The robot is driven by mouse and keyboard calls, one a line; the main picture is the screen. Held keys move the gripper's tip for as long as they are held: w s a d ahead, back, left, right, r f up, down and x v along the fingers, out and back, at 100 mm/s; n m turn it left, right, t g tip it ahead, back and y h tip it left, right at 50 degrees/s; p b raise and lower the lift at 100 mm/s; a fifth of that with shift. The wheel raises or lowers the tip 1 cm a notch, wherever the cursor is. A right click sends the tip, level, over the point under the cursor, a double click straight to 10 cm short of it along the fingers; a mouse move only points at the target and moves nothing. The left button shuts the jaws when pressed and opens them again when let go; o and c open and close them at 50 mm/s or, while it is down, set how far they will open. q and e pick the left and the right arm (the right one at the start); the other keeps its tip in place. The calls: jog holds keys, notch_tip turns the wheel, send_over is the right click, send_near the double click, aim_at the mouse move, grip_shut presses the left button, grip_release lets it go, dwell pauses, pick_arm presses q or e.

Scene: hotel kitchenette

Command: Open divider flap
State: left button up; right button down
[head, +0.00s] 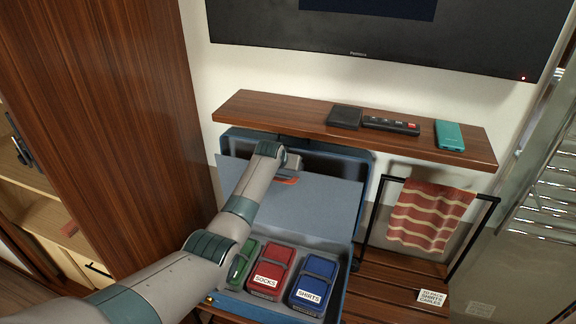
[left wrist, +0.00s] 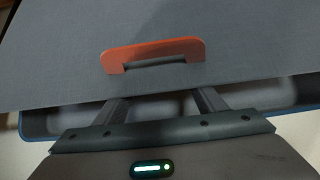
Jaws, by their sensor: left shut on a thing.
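The divider flap (head: 318,200) is a grey panel in the blue suitcase (head: 365,165). It stands raised and tilted above the packed half, in front of the open lid. Its orange pull tab (head: 285,181) also shows in the left wrist view (left wrist: 155,52). My left gripper (head: 292,164) is at the flap's upper edge by the tab, shut on the flap. In the left wrist view both fingers (left wrist: 162,98) reach to the flap's edge. Their tips are hidden behind the panel. My right gripper is not in view.
Green, red "SOCKS" (head: 272,270) and blue "SHIRTS" (head: 315,284) pouches lie in the suitcase. A wall shelf (head: 280,113) with small items hangs just above the lid. A rack with a striped towel (head: 432,215) stands at right, a wooden cabinet (head: 110,90) at left.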

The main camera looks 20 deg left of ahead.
pick_arm(q)
jog(key=shift+s+f, duration=0.3)
jog(key=shift+f, duration=0.25)
jog(key=o, duration=1.3)
jog(key=shift+o, duration=1)
jog(key=shift+w+f, duration=0.1)
jog(key=shift+f, duration=0.05)
jog(key=b+v, duration=0.2)
jog(key=v, duration=1.5)
jog(key=shift+w+r+b, duration=0.2)
jog(key=shift+r+b, duration=0.05)
jog(key=shift+b, duration=0.05)
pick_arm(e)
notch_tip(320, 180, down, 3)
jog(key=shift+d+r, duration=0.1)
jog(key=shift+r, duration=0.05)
